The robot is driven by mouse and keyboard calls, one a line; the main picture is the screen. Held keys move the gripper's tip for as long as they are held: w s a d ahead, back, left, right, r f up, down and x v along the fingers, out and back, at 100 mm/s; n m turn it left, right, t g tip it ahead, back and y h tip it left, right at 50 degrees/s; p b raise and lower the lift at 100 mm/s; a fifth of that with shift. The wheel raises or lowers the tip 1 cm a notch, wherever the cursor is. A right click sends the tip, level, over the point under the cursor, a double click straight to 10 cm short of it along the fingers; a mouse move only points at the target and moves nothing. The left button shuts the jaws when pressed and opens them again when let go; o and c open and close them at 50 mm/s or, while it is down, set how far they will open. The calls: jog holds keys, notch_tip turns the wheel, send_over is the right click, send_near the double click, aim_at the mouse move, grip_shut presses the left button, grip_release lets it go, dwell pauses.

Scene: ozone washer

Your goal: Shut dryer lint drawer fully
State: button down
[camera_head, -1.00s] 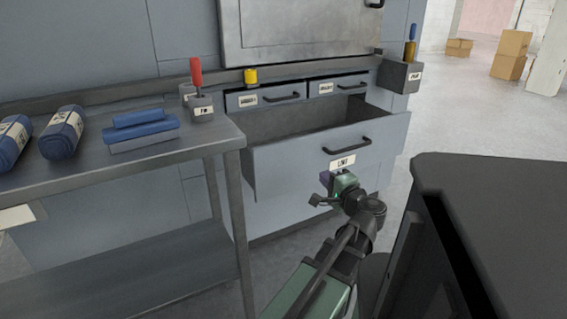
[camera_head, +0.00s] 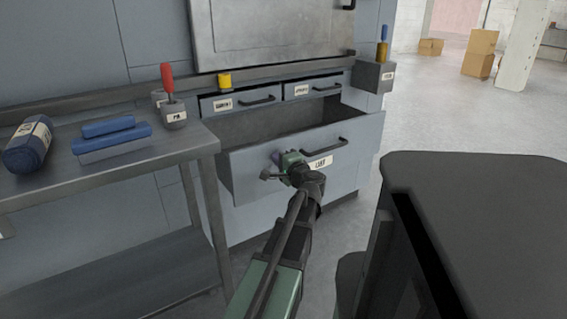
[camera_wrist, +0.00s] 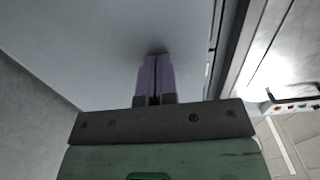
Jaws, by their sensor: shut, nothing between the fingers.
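The lint drawer is pulled well open under two small drawers in the head view. Its grey-blue front (camera_head: 253,178) has a black bar handle (camera_head: 323,145) and a label reading LINT (camera_head: 320,163). My gripper (camera_head: 278,158) is in front of this face, left of the label and below the handle. In the wrist view my gripper's purple fingers (camera_wrist: 155,78) are together and empty, tips at or very close to a plain grey-blue surface (camera_wrist: 100,50). I cannot tell whether they touch it. My gripper hides part of the drawer front.
A steel table (camera_head: 190,146) stands left of the drawer, holding blue cloths (camera_head: 110,138), a blue roll (camera_head: 28,145) and a holder with a red-handled tool (camera_head: 167,78). Two small drawers (camera_head: 237,102) above look slightly open. Open floor (camera_head: 430,110) lies right.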

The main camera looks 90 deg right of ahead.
jog(key=x, duration=2.5)
jog(key=shift+d, duration=0.25)
jog(key=shift+w+d+r, duration=0.15)
jog(key=v, duration=1.5)
jog(key=shift+w, duration=0.1)
